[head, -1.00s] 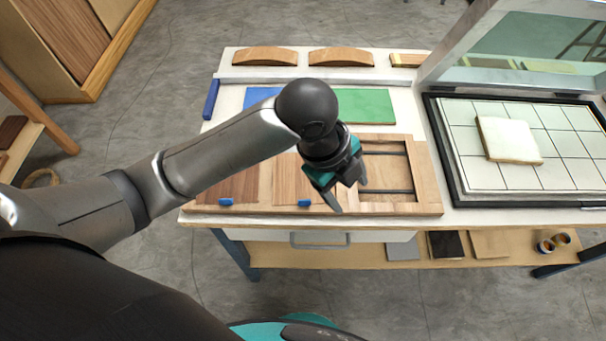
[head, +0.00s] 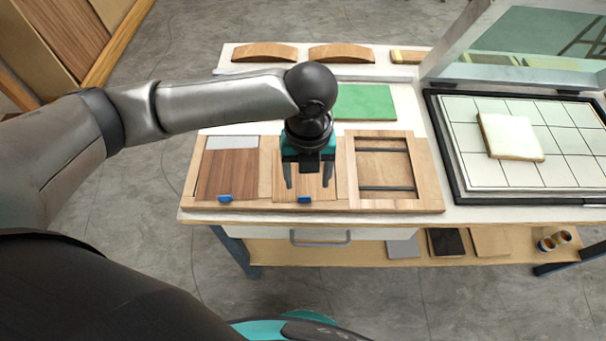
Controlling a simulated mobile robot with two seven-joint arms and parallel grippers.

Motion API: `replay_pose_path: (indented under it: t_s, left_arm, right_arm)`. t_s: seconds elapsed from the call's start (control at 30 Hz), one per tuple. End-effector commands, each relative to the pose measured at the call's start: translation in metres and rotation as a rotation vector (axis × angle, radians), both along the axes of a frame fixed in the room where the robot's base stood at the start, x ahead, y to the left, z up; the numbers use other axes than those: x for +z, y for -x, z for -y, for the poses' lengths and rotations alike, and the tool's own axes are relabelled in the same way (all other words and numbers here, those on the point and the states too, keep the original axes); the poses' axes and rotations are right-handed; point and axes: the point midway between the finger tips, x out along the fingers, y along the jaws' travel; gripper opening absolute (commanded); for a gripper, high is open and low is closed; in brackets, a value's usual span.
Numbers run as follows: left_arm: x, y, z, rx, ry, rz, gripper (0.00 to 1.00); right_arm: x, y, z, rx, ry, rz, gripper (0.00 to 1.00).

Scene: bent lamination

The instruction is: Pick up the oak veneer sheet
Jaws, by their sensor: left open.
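The oak veneer sheet (head: 306,193), light brown, lies in the middle compartment of a wooden tray (head: 395,205) on the table. A blue tab (head: 305,199) sits at its front edge. My left gripper (head: 307,184) is open, pointing down over this sheet, with one finger to each side of its middle. The gripper and wrist hide the sheet's back part. I cannot tell whether the fingertips touch it. My right gripper is not in view.
A darker brown sheet (head: 228,175) with a blue tab lies in the tray's left compartment. The right compartment (head: 385,168) holds dark strips. A green mat (head: 364,102) and curved wooden pieces (head: 341,54) lie behind. A black-framed press bed (head: 462,199) with a raised lid is at right.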

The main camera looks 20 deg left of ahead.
Motion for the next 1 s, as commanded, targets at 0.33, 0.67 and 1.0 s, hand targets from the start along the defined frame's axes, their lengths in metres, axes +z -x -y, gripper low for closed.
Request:
replay_pose_path:
  t_s: [0.33,0.67,1.0]
  left_arm:
    - [-0.032,0.000,-0.002,0.002,0.001,-0.002,0.70]
    - [-0.073,-0.001,-0.006,0.000,0.000,0.001,0.70]
    - [-0.073,-0.002,-0.006,0.000,0.001,0.001,0.59]
  right_arm:
    - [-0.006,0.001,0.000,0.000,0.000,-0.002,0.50]
    - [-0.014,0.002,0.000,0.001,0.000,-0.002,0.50]
    - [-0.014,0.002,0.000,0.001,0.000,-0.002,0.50]
